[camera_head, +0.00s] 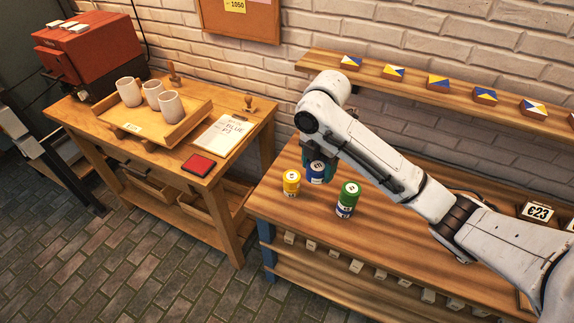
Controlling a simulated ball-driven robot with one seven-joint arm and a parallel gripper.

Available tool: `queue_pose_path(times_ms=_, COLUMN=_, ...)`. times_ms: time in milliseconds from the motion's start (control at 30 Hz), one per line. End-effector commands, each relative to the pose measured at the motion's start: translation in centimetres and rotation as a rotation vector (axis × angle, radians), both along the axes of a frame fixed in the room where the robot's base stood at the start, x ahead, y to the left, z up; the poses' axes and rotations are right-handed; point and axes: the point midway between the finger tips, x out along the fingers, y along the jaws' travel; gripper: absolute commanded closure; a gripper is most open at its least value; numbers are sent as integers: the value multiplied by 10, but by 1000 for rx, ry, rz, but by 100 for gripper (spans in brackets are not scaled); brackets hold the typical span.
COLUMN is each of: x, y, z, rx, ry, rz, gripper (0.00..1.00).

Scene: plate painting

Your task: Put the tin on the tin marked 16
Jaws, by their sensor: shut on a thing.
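My gripper (322,162) points down over the left end of the right-hand bench and is shut on a blue tin (316,173). The arm hides part of that tin, and I cannot tell if its base touches the bench. A yellow tin (291,182) stands upright just left of it. A green tin (349,190) stands in front and to the right, on top of a dark blue tin (344,211) with a pale band. The tins carry small pale marks, too small to read, so I cannot tell which one is marked 16.
The right-hand bench (400,222) has free room around the tins. A wall shelf (415,92) with several patterned tiles runs behind. Price cards (538,211) lie to the right. A separate left table holds a tray (190,121) of white cups and a red pad (199,164).

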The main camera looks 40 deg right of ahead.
Motion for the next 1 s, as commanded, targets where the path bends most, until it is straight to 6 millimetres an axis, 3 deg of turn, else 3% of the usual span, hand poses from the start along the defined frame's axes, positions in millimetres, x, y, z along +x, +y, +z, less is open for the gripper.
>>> queue_pose_path(times_ms=200, x=28, y=-5, z=-14, rx=5, ry=3, rz=1, gripper=72)
queue_pose_path(times_ms=567, x=53, y=-11, z=-27, rx=5, ry=5, rz=3, gripper=72)
queue_pose_path(times_ms=700, x=75, y=-19, z=-43, rx=0, ry=3, rz=3, gripper=72)
queue_pose_path(times_ms=1000, x=99, y=-27, z=-74, rx=0, ry=2, rz=0, gripper=72)
